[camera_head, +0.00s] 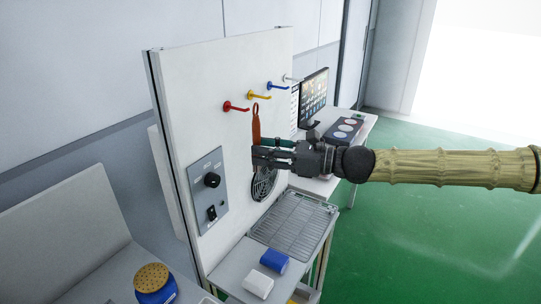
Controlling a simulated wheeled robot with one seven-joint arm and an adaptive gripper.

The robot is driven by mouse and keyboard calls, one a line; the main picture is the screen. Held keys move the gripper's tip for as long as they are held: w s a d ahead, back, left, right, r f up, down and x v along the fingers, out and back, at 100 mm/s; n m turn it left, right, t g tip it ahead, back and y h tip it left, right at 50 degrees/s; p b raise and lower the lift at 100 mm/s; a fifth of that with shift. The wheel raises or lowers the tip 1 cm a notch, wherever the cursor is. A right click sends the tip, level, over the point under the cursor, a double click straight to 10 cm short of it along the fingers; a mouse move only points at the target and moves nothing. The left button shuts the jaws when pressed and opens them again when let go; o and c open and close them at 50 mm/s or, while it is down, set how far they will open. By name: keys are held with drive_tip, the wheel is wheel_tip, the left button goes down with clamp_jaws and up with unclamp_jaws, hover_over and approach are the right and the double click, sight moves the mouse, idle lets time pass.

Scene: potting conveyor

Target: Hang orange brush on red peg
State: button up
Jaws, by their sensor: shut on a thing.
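The red peg (235,107) sticks out of the white upright panel, leftmost in a row of pegs. My gripper (268,156) reaches in from the right in front of the panel and is shut on the orange brush (256,127). The brush stands upright, with its loop at the top. The loop shows just right of the red peg's tip and below the yellow peg. I cannot tell whether the loop touches or surrounds the peg. The lower part of the brush is partly hidden by the gripper.
Yellow (259,95), blue (277,86) and white (290,78) pegs follow to the right. A control box (208,190) and a round vent (264,184) are on the panel. Below are a wire rack (294,222), a blue block (274,261) and a white block (258,284).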

drive_tip(key=shift+w+a+f+b, duration=0.2)
drive_tip(key=shift+w+a+b, duration=0.3)
drive_tip(key=shift+a, duration=0.2)
drive_tip(key=shift+w+a+f+b, duration=0.25)
drive_tip(key=shift+w+a+b, duration=0.15)
drive_tip(key=shift+a+b, duration=0.2)
drive_tip(key=shift+w+a+f+b, duration=0.2)
drive_tip(key=shift+w+a+b, duration=0.3)
drive_tip(key=shift+a, duration=0.25)
drive_tip(key=o, duration=1.2)
